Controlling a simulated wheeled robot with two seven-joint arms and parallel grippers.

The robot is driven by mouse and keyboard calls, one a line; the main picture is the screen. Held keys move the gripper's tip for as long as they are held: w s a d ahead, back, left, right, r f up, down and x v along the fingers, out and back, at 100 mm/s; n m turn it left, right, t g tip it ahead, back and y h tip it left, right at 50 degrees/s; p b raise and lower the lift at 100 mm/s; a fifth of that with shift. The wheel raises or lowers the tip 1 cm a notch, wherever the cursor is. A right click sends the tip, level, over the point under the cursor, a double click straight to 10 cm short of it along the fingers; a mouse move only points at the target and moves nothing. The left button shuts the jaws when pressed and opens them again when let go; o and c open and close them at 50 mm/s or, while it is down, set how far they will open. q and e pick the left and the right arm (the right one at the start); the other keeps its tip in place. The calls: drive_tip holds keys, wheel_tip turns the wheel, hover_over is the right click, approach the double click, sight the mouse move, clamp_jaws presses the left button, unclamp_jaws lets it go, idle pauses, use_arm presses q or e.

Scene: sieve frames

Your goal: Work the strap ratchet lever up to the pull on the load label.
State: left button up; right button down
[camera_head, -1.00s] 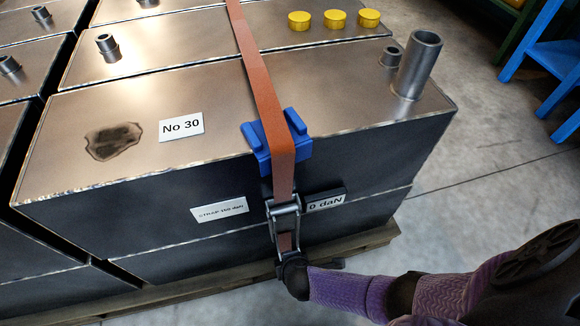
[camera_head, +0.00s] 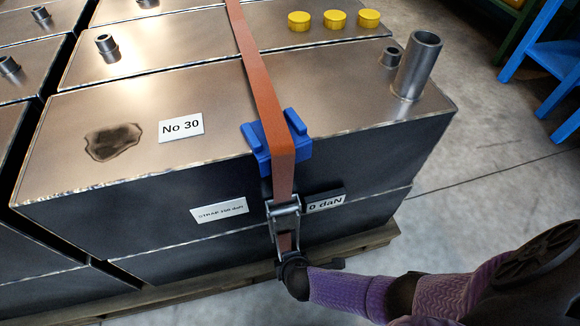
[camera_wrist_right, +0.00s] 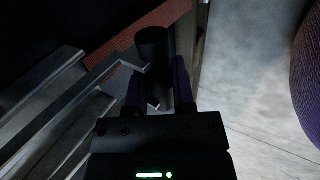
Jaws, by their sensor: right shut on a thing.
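The orange strap (camera_head: 262,95) runs over the metal crates and down through a blue corner guard (camera_head: 257,149). The grey metal ratchet (camera_head: 285,212) hangs on the strap against the dark side face, its lever pointing down. My right gripper (camera_head: 290,258) is shut on the lever's lower end. In the right wrist view, a black cylindrical grip (camera_wrist_right: 153,42) sits between the fingers (camera_wrist_right: 158,92). A white load label (camera_head: 219,211) reads "STRAP" and a daN figure too blurred to be sure of. A readout (camera_head: 325,201) beside the ratchet shows 0 daN. My left gripper is not in view.
The crates stand on a wooden pallet (camera_head: 180,291). Metal stubs, a taller pipe (camera_head: 417,65) and yellow caps (camera_head: 333,19) stand on top. A blue stand (camera_head: 551,58) is at the far right.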

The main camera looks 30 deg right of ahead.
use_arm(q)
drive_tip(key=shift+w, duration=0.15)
use_arm(e)
drive_tip(key=shift+s+d+f, duration=0.15)
drive_tip(key=shift+d, duration=0.25)
drive_tip(key=shift+c, duration=2.3)
unclamp_jaws()
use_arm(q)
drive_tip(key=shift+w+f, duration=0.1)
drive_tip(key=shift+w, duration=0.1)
use_arm(e)
drive_tip(key=shift+a, duration=0.15)
drive_tip(key=shift+r, duration=0.2)
use_arm(q)
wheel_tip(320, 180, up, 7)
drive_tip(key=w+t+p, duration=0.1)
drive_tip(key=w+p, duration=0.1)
drive_tip(key=p, duration=0.6)
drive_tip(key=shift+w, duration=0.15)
use_arm(e)
drive_tip(key=v, duration=0.9)
drive_tip(key=shift+r, duration=0.3)
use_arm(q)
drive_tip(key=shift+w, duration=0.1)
use_arm(e)
drive_tip(key=shift+s+a, duration=0.1)
drive_tip(key=shift+s, duration=0.05)
